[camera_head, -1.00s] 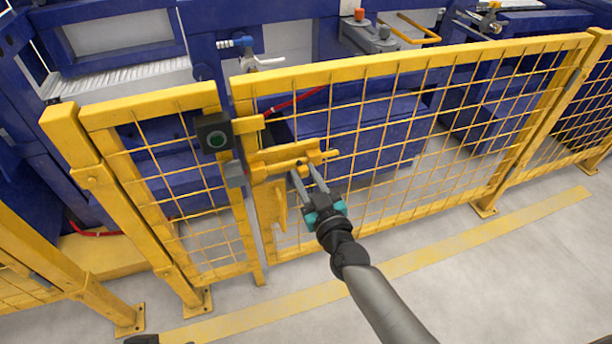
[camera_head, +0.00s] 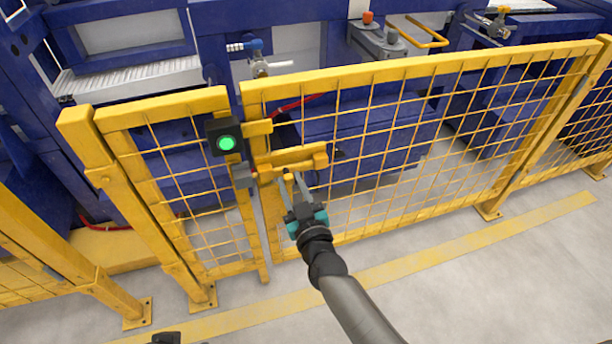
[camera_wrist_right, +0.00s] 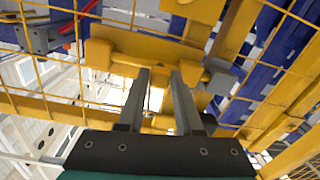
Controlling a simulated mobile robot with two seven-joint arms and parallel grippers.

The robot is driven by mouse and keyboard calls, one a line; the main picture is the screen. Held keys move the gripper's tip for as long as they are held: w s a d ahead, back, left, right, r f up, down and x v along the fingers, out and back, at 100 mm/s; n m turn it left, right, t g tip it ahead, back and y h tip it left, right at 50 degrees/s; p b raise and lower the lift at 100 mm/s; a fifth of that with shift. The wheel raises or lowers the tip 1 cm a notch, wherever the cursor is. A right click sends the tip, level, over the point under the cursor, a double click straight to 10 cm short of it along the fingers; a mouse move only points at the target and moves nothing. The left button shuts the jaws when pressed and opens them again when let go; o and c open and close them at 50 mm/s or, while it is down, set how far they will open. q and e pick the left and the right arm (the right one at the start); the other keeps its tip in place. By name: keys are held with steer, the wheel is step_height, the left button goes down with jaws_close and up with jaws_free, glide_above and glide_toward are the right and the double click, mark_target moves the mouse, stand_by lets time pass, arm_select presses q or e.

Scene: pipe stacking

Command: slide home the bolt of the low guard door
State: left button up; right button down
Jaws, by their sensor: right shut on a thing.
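The low guard door (camera_head: 430,67) is a yellow frame with wire mesh, standing in line with the post at its left. Its yellow bolt (camera_head: 268,176) lies level in a yellow housing (camera_head: 300,155) at the door's left edge. The bolt's left end reaches the grey keeper block (camera_head: 243,175) on the post side. My right gripper (camera_head: 293,178) is shut on the bolt's handle, just below the housing. In the right wrist view its two grey fingers (camera_wrist_right: 165,75) stand under the yellow housing; the handle between them is hard to make out.
A black switch box (camera_head: 226,143) with a lit green lamp sits above the keeper. A narrow fixed mesh panel (camera_head: 165,110) stands left of the door. Blue machinery (camera_head: 365,130) is behind the fence. The grey floor (camera_head: 480,275) in front is clear.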

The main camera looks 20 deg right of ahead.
arm_select(q)
steer(key=shift+f, duration=0.55)
arm_select(e)
steer(key=shift+a, duration=0.7)
steer(key=c, duration=0.6)
jaws_free()
steer(key=shift+o, duration=0.2)
steer(key=shift+s, duration=0.1)
arm_select(q)
steer(key=s+a+f+g+p, duration=0.1)
steer(key=s+f+p, duration=0.3)
steer(key=f, duration=0.6)
steer(key=shift+s+g+p, duration=0.15)
steer(key=shift+g+p, duration=0.25)
steer(key=shift+p, duration=0.2)
arm_select(e)
steer(key=s+d, duration=0.1)
steer(key=s, duration=1.4)
